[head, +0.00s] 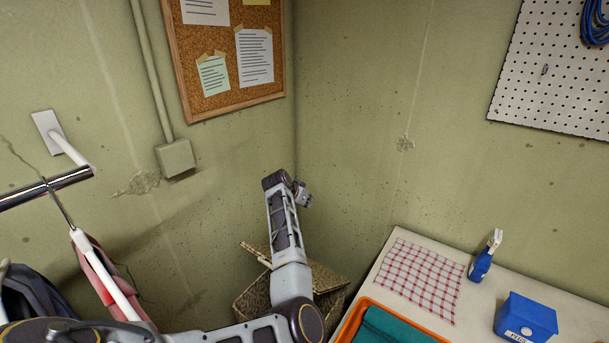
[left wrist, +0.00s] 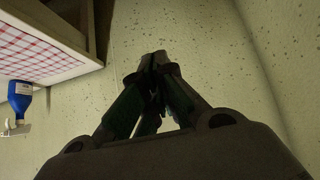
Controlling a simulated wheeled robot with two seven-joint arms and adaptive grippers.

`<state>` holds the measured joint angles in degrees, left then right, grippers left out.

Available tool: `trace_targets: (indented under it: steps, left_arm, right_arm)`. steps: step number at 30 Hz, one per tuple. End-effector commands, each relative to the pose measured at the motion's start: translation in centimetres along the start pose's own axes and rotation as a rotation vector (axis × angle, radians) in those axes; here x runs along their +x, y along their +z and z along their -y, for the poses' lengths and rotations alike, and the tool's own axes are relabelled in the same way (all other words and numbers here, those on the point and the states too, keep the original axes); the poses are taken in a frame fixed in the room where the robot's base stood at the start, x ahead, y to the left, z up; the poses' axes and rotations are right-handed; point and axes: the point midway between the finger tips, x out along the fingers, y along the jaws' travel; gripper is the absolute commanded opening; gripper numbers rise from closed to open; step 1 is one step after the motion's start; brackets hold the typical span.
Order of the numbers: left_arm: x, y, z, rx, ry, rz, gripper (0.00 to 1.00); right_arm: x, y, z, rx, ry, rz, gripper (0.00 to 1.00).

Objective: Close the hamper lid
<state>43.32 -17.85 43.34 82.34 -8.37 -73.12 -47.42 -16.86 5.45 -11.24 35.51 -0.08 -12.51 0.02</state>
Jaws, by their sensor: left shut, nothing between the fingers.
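The woven tan hamper (head: 252,296) stands on the floor in the corner, left of the table. My left arm crosses in front of it and hides its middle. A thin pale edge (head: 256,254) sticks up at its left back, and a woven panel shows right of my arm. I cannot tell for sure how far the lid is open. My left gripper (head: 284,184) is raised above the hamper, near the wall corner and apart from the hamper. In the left wrist view its fingers (left wrist: 158,68) are together and empty. My right gripper is out of view.
The table (head: 572,297) at the right carries a checked cloth (head: 421,280), a spray bottle (head: 484,258), a blue box (head: 525,318) and an orange tray (head: 352,318). A metal rail (head: 45,188) with hanging bags is at the left. Walls close in behind the hamper.

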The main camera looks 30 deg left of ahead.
Motion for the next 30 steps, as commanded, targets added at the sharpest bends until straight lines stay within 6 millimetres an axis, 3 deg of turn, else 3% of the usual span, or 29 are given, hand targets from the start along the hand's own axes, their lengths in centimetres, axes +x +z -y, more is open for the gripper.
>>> trace_targets:
  steps: [22, 30]
  left_arm:
    - [1.3, -3.9, -0.2, 0.001, 0.001, 0.006, 0.0]
    - [0.2, -4.0, -0.2, -0.001, 0.0, 0.005, 0.0]
  right_arm:
    - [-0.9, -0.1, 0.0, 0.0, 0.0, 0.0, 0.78]
    - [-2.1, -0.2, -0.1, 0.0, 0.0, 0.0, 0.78]
